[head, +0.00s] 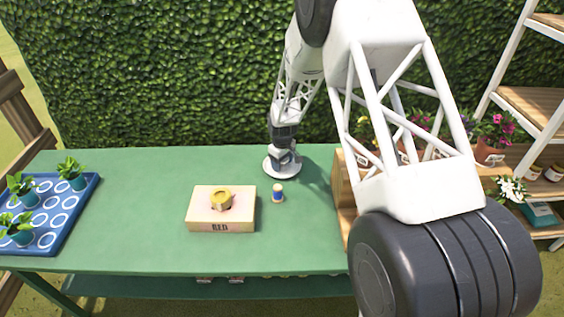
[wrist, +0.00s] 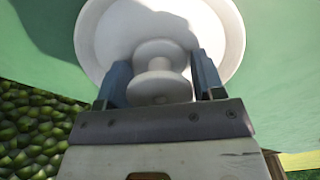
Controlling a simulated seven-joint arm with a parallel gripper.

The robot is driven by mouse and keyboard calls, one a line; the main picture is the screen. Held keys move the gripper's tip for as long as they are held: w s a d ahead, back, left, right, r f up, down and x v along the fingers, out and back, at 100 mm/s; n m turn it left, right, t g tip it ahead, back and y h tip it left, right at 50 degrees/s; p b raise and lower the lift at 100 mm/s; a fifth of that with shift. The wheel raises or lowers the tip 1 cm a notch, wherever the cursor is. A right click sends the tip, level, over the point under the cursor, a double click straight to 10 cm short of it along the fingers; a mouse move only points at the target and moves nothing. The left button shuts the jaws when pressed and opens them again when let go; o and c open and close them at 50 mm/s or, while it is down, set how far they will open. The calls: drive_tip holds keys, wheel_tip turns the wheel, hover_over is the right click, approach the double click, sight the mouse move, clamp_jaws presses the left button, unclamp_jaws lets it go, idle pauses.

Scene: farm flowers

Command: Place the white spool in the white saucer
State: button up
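The white saucer (head: 270,170) lies on the green table near its back edge, below my gripper (head: 284,158). In the wrist view the saucer (wrist: 92,40) fills the upper middle, with a shadow across it. The white spool (wrist: 160,65) is between the two fingers of my gripper (wrist: 163,65), with its flanges close against both. My gripper appears shut on it. The spool is over the inside of the saucer; I cannot tell whether it touches the bottom. In the head view the spool is hard to make out against my gripper.
A box marked RED (head: 205,213) with a yellow object (head: 221,199) on it stands front left of the saucer. A small blue-banded spool (head: 277,193) stands just in front. A blue tray (head: 40,243) with potted plants is far left. A wooden crate (head: 345,205) is right.

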drive_tip(key=shift+o, duration=1.3)
drive_tip(key=shift+r, duration=0.2)
wheel_tip(320, 180, up, 12)
idle(0.4)
